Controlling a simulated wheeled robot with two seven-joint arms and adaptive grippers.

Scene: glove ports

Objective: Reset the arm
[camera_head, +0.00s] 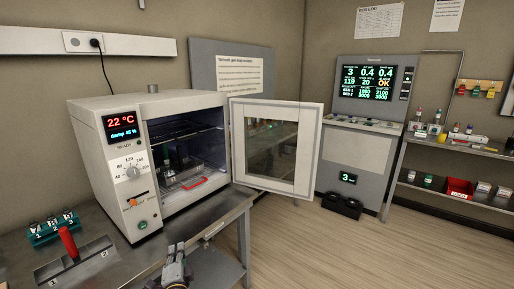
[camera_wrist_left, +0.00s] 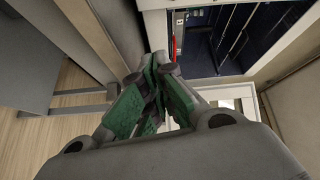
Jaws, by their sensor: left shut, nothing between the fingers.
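My left gripper (camera_head: 177,254) is low in the head view, in front of the table's edge and below the open oven. It is outside the oven chamber and apart from the door. In the left wrist view its green-padded fingers (camera_wrist_left: 153,82) meet at the tips with nothing between them. The white oven (camera_head: 125,155) stands on the table with a lit display. Its door (camera_head: 312,150) is swung open to the right. A tray with a red handle (camera_head: 194,183) is inside, with small dark items on it that are hard to make out. My right gripper is not in view.
A teal rack (camera_head: 42,236) with several vials and a red-handled holder (camera_head: 68,243) sit on the metal table (camera_head: 190,222) at left. A display cabinet (camera_head: 365,130) and shelves with small bottles (camera_head: 428,181) stand at right.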

